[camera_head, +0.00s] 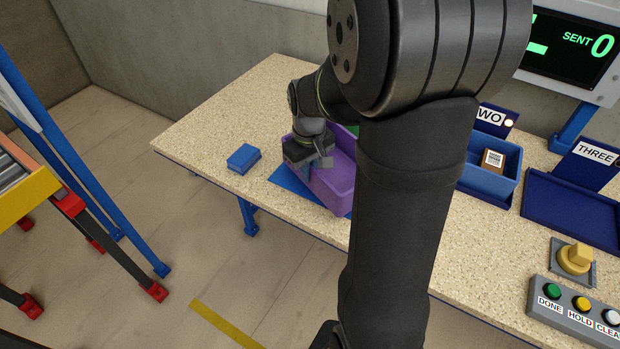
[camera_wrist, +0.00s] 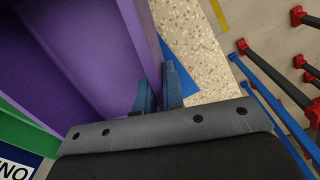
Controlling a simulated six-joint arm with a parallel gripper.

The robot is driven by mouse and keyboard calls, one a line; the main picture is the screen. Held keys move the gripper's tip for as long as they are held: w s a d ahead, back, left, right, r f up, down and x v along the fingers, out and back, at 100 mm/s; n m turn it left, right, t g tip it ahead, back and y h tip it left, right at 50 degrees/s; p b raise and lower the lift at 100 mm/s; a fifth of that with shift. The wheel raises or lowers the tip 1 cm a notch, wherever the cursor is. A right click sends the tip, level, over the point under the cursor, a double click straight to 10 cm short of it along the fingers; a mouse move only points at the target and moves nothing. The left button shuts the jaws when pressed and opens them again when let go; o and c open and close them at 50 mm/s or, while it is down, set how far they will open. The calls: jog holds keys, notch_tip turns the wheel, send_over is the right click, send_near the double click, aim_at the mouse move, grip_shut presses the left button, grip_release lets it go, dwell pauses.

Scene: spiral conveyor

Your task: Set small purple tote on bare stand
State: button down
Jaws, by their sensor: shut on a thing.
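A purple tote (camera_head: 337,184) stands on or just above a flat blue mat (camera_head: 290,186) on the speckled table, partly hidden by my arm; I cannot tell whether it touches. My gripper (camera_head: 312,172) is shut on the tote's left wall. In the wrist view my fingers (camera_wrist: 158,92) pinch the wall of the purple tote (camera_wrist: 85,45), whose inside looks empty where it shows. A bare blue stand (camera_head: 565,208) with the sign THREE is at the right. The stand marked TWO holds a blue tote (camera_head: 487,184) with a brown box in it.
A small blue block (camera_head: 244,158) lies left of the tote. A green thing (camera_wrist: 25,135) shows beside the tote in the wrist view. A yellow knob (camera_head: 575,258) and a button box (camera_head: 575,318) are at the front right. A roller conveyor (camera_head: 15,175) stands left of the table.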

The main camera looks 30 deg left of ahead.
aim_at(309, 186)
jog(key=shift+f, duration=1.6)
jog(key=shift+f, duration=0.1)
jog(key=c, duration=1.5)
grip_release()
jog(key=shift+c, duration=0.2)
jog(key=shift+o, duration=0.4)
notch_tip(309, 186, up, 12)
jog(key=shift+r, duration=0.1)
